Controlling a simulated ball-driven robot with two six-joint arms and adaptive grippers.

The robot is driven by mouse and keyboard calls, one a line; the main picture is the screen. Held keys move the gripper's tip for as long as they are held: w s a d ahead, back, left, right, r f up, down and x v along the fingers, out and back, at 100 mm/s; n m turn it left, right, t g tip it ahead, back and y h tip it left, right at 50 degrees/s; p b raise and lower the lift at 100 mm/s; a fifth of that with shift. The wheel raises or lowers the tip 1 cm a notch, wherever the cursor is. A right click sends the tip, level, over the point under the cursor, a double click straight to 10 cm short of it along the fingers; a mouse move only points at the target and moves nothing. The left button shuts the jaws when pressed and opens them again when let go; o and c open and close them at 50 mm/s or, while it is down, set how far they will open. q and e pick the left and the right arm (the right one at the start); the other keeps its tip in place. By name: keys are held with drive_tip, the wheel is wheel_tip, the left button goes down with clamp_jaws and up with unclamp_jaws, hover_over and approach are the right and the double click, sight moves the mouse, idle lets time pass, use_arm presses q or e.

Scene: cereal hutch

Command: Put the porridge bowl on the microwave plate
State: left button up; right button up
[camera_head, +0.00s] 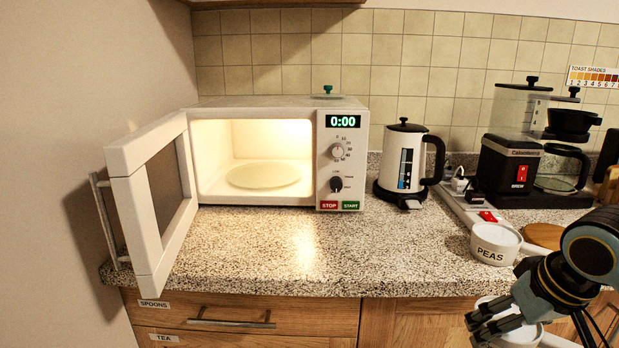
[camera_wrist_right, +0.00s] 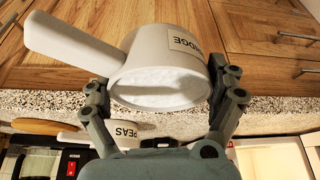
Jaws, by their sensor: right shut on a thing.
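The white porridge bowl (camera_wrist_right: 165,75) has a straight handle and a label ending in "RIDGE", with pale contents inside. My right gripper (camera_wrist_right: 160,100) is shut on the bowl, with its fingers on opposite sides. In the head view, my right gripper (camera_head: 490,325) holds the bowl (camera_head: 522,338) in front of the counter's edge at the lower right, partly cut off by the frame. The round microwave plate (camera_head: 263,175) lies empty inside the lit microwave (camera_head: 345,120), whose door (camera_head: 150,195) stands wide open to the left. My left gripper is not in view.
A similar white bowl labelled PEAS (camera_head: 495,243) stands on the counter at the right, beside a round wooden board (camera_head: 543,236). A kettle (camera_head: 408,160), a power strip (camera_head: 470,207) and a coffee maker (camera_head: 515,150) stand behind. The counter (camera_head: 290,245) before the microwave is clear.

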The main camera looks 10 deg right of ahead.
use_arm(q)
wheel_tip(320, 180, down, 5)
drive_tip(key=b, duration=0.2)
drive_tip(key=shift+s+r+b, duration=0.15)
drive_tip(key=shift+b, duration=0.2)
use_arm(e)
wheel_tip(320, 180, down, 5)
